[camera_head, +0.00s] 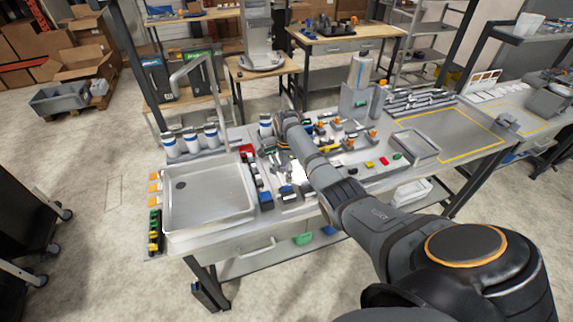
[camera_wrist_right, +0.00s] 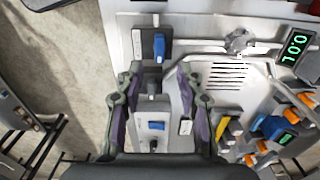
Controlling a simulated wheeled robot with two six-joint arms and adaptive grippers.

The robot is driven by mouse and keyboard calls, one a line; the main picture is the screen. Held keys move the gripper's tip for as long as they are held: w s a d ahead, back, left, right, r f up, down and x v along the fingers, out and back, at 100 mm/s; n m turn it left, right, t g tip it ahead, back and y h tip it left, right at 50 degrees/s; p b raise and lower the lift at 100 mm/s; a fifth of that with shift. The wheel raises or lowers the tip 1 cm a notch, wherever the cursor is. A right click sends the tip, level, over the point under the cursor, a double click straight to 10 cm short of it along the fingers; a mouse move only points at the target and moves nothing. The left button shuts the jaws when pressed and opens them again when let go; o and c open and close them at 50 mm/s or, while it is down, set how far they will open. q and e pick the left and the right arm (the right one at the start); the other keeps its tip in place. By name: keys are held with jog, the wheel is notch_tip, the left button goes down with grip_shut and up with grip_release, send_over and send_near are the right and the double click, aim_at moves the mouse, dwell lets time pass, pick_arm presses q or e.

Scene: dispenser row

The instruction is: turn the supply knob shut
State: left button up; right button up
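In the right wrist view, a blue handle (camera_wrist_right: 159,48) sits on a dark grey block beyond my fingertips. A second blue piece (camera_wrist_right: 156,125) is on a light grey block between my fingers, with a small dark post (camera_wrist_right: 153,88) above it. I cannot tell which of these is the supply knob. My right gripper (camera_wrist_right: 158,76) is open, its purple-lined fingers apart, with no visible grip on anything. In the head view my right gripper (camera_head: 285,120) is over the back middle of the bench, and the arm hides what lies under it. My left gripper is not in view.
A metal pipe with a round fitting (camera_wrist_right: 238,42) and a green-lit display (camera_wrist_right: 297,48) are at the right in the wrist view. In the head view, a shallow grey basin (camera_head: 207,222) is at the left, with blue-banded containers (camera_head: 190,141) behind. Small coloured parts crowd the middle.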

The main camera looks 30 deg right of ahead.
notch_tip(320, 180, up, 5)
jog(key=shift+f, duration=0.1)
dwell(0.5)
